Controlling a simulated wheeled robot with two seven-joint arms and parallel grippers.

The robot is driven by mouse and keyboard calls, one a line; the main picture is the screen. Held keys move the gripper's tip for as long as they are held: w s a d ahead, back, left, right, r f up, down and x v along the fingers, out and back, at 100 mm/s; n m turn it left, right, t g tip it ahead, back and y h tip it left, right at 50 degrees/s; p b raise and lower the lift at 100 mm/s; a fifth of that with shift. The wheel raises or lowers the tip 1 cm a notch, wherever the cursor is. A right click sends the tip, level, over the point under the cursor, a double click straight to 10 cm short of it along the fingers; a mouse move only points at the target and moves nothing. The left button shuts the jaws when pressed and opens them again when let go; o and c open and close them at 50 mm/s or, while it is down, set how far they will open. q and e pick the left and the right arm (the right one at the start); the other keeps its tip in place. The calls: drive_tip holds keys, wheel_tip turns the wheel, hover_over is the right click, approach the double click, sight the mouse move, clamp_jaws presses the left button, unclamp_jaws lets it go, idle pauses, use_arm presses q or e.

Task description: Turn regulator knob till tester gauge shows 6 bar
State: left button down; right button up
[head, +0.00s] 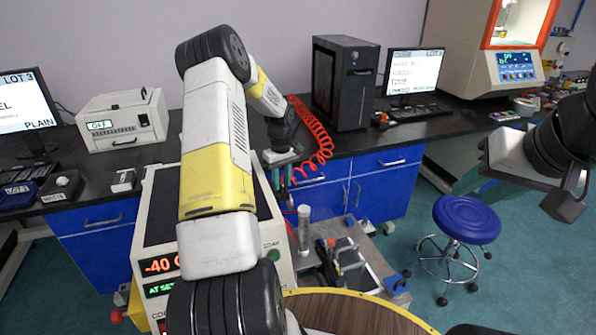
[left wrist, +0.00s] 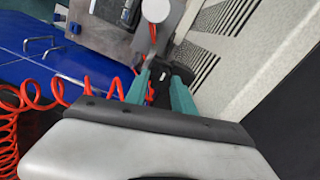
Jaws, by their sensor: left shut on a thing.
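My left gripper (head: 281,178) reaches down beside the cream tester (head: 285,240), behind my arm. In the left wrist view, its teal fingers (left wrist: 160,90) are shut on a small dark part (left wrist: 159,84) that appears to be the regulator knob, by the tester's vented side. The fingers hide most of it. No gauge dial can be read in either view. The tester's front shows a red "-40" display (head: 160,265) and a green "AT SET" display, partly covered by my arm. My right gripper (head: 565,203) is at the right edge, away from the tester; its fingers are unclear.
A coiled red hose (head: 318,135) hangs beside my left gripper. A blue stool (head: 466,218) stands on the floor. A black computer tower (head: 343,85) and monitor (head: 415,72) stand on the bench behind.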

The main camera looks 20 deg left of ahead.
use_arm(q)
drive_tip(key=shift+m, duration=0.3)
drive_tip(key=m, duration=0.3)
drive_tip(key=shift+m, duration=0.3)
drive_tip(key=m, duration=0.7)
drive_tip(key=shift+m, duration=1.9)
drive_tip(key=c, duration=1.1)
unclamp_jaws()
drive_tip(key=shift+o, duration=0.2)
